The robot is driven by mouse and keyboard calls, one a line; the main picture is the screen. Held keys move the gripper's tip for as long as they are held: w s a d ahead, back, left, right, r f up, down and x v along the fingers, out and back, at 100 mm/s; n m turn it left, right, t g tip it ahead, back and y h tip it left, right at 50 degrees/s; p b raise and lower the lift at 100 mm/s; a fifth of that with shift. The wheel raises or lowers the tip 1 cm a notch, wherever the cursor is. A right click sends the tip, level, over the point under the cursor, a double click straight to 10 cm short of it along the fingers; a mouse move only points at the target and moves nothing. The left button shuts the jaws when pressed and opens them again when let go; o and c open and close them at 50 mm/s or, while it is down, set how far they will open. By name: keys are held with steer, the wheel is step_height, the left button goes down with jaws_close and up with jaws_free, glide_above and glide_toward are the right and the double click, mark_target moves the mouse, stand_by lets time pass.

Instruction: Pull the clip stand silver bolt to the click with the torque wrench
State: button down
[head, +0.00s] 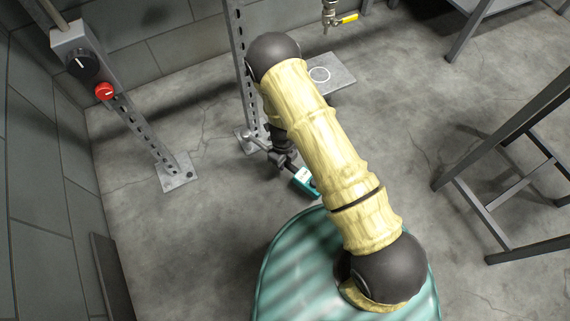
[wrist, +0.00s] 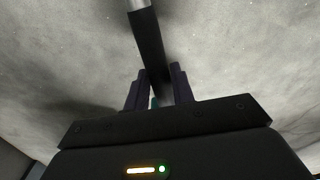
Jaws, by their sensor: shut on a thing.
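My gripper (wrist: 156,92) is shut on a dark bar with a silver end, the torque wrench (wrist: 148,40). The bar runs away from between the fingers toward the top of the wrist view, above grey floor. In the head view my gripper (head: 284,160) is low beside the foot of the middle perforated post (head: 238,60), partly hidden by my arm. A teal block with a pale face (head: 305,181) shows beside the gripper and seems to be part of the wrench. I cannot make out the silver bolt or whether the wrench touches it.
A left perforated post (head: 142,130) carries a box with a black knob (head: 82,65) and a red button (head: 104,91). A grey plate with a white ring (head: 335,76) lies behind my arm. A yellow-handled valve (head: 345,19) is at the top. A dark frame (head: 500,170) stands right.

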stand_by(0.4)
step_height(320, 180, down, 6)
steer(key=b, duration=0.7)
steer(key=shift+r, duration=0.25)
steer(key=shift+f, duration=0.95)
stand_by(0.6)
stand_by(0.5)
